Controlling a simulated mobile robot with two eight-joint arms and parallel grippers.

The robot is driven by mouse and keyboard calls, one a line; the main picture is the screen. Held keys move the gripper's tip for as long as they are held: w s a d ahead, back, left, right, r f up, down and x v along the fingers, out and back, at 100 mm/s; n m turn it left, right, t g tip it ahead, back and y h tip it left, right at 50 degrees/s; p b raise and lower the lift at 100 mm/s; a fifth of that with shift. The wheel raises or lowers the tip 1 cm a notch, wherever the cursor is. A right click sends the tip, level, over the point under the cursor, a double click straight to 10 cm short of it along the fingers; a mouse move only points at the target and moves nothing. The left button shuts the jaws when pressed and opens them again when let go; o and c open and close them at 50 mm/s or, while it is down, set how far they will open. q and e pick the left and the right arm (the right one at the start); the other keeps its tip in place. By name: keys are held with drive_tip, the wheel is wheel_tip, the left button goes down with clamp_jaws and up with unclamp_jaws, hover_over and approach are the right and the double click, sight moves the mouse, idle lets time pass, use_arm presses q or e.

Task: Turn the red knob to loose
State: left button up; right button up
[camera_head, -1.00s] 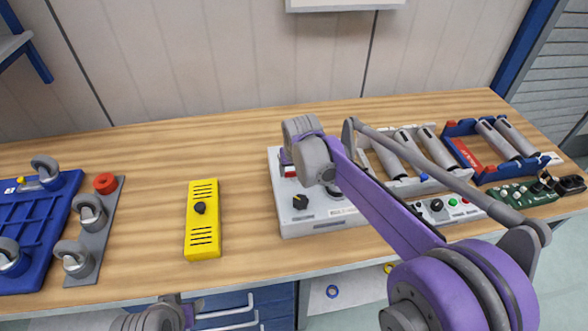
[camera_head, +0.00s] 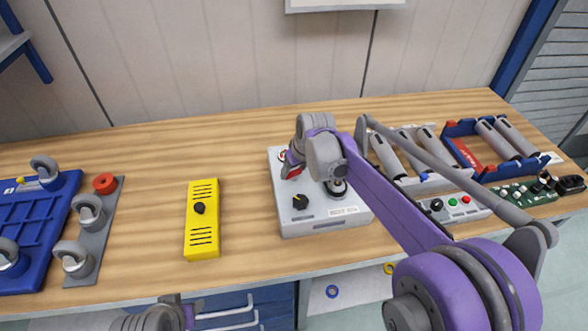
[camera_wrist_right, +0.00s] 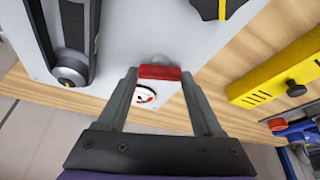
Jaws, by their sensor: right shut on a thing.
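The grey control box (camera_head: 325,222) stands on the wooden bench. Its red knob (camera_wrist_right: 160,73) shows as a red bar in the right wrist view, with a round red-and-white marking (camera_wrist_right: 145,95) beside it. My right gripper (camera_wrist_right: 160,76) has one finger on each side of the red bar and is shut on it. In the head view my right gripper (camera_head: 291,168) is at the left rear of the box, and my wrist hides part of the box top. My left gripper (camera_head: 190,312) is at the bottom edge, away from the box; its jaw opening is unclear.
A black knob (camera_head: 300,201) and a black lever (camera_head: 337,187) are on the same box. A yellow box (camera_head: 202,240) stands to the left, with bare bench between. Racks with grey cylinders (camera_head: 505,140) and a button panel (camera_head: 462,208) stand right.

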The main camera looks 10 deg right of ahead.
drive_tip(key=n+y, duration=0.1)
drive_tip(key=n, duration=0.2)
drive_tip(key=shift+d+n+g, duration=0.1)
drive_tip(key=shift+n+g, duration=0.2)
drive_tip(key=shift+g, duration=0.1)
drive_tip(key=n, duration=0.2)
drive_tip(key=n+g+y, duration=0.1)
drive_tip(key=shift+w+d+r+n+p, duration=0.1)
drive_tip(key=shift+w+n+p, duration=0.05)
drive_tip(key=shift+n+p, duration=0.25)
use_arm(q)
drive_tip(key=r, duration=0.1)
drive_tip(key=w+r+p, duration=0.1)
drive_tip(key=shift+r, duration=0.35)
use_arm(e)
drive_tip(key=n+g, duration=0.1)
drive_tip(key=n, duration=0.2)
drive_tip(key=n+g, duration=0.1)
drive_tip(key=n, duration=0.2)
drive_tip(key=shift+w+g+y, duration=0.15)
drive_tip(key=shift+g+y, duration=0.15)
drive_tip(key=shift+y, duration=0.1)
drive_tip(key=shift+n, duration=0.4)
drive_tip(key=o, duration=1.4)
drive_tip(key=shift+c, duration=0.2)
